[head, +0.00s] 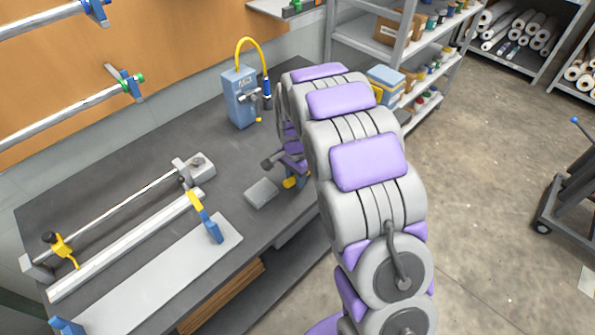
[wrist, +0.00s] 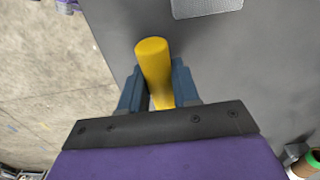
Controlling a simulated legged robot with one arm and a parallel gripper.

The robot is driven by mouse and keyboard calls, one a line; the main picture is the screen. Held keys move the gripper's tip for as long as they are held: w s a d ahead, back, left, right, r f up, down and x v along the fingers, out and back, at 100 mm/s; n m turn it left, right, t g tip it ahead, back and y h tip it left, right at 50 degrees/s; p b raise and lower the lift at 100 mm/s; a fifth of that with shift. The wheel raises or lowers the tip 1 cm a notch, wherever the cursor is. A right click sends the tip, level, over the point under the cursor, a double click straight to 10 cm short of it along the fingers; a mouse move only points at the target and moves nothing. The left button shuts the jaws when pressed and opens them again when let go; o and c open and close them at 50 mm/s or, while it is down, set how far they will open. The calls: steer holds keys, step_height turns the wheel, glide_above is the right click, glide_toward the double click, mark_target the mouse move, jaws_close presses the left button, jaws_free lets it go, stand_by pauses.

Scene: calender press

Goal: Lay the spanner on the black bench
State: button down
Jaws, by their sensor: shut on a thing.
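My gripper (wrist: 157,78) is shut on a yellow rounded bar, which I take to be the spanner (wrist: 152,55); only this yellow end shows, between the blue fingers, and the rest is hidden. In the head view my gripper (head: 291,176) is at the bench's right edge, partly hidden by my arm, with a bit of yellow showing low beside it. The black bench (head: 120,145) is a long dark top running along the wall. In the wrist view the bench (wrist: 250,65) lies below and to the right, its edge passing near the held piece.
A grey block (head: 261,193) lies on the bench left of my gripper. A blue device with a yellow hose (head: 240,97) stands behind. A rod fixture (head: 120,210) and a pale plate (head: 165,275) take the front left. Dark bench top is clear between them.

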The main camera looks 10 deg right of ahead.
steer(key=shift+f, duration=0.2)
steer(key=shift+d, duration=0.8)
steer(key=shift+a+f, duration=0.3)
steer(key=shift+a, duration=0.35)
steer(key=c, duration=1.2)
jaws_free()
steer(key=o, duration=0.5)
steer(key=shift+d, duration=0.5)
steer(key=shift+c, duration=0.2)
steer(key=shift+a, duration=0.1)
